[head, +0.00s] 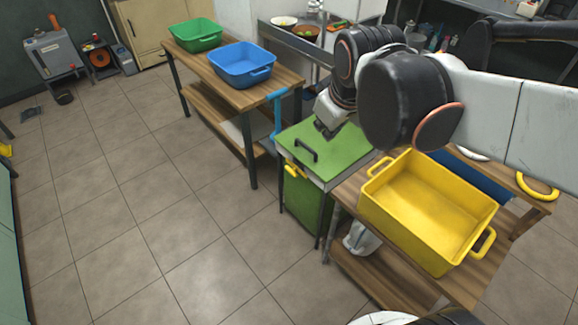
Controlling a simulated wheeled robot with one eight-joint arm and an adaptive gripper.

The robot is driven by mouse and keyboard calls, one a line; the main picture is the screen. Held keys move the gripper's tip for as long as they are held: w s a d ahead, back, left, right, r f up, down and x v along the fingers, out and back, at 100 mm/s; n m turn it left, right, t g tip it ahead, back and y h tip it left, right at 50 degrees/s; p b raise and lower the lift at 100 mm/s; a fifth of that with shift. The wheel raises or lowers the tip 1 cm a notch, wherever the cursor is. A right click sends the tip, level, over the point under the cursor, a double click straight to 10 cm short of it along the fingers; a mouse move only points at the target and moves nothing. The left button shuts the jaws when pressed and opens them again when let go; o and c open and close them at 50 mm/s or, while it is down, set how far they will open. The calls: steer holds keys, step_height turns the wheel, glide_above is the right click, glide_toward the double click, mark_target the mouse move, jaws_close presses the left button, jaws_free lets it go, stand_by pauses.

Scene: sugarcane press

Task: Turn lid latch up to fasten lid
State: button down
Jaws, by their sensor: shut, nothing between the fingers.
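The press is a green box (304,207) with a flat green lid (330,160) that appears closed. A black handle (306,149) stands on the lid. A small yellow latch (291,171) is on the upper front of the box, just under the lid's edge; its exact angle is too small to tell. A blue lever (277,112) rises at the back left of the box. My gripper (324,129) is shut and empty, over the back part of the lid, apart from the latch. My arm hides the lid's far right area.
A yellow bin (428,205) sits on a wooden table right of the press. A wooden table (225,82) with a green bin (195,36) and a blue bin (241,63) stands behind left. The tiled floor (170,210) in front and left is clear.

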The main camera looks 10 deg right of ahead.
steer(key=w+f+n+g, duration=0.1)
steer(key=w+f+n, duration=0.35)
steer(key=w, duration=0.75)
steer(key=n+g+h, duration=0.2)
steer(key=n+g, duration=0.2)
steer(key=n, duration=1)
glide_above(291, 171)
steer(key=s+a, duration=0.3)
steer(key=s, duration=0.1)
steer(key=s+a+f+x, duration=0.1)
steer(key=a+x, duration=0.2)
steer(key=x, duration=1.2)
steer(key=s+a+x, duration=0.1)
steer(key=a+x, duration=0.2)
steer(key=x, duration=1.2)
steer(key=shift+m, duration=0.25)
steer(key=b+x, duration=0.2)
steer(key=x, duration=0.3)
steer(key=b+x, duration=0.2)
steer(key=x, duration=0.2)
steer(key=a+b+x, duration=0.1)
steer(key=b+x, duration=0.1)
steer(key=x, duration=0.3)
steer(key=shift+w+d+f, duration=0.15)
steer(key=shift+w+f, duration=0.15)
steer(key=shift+f, duration=0.1)
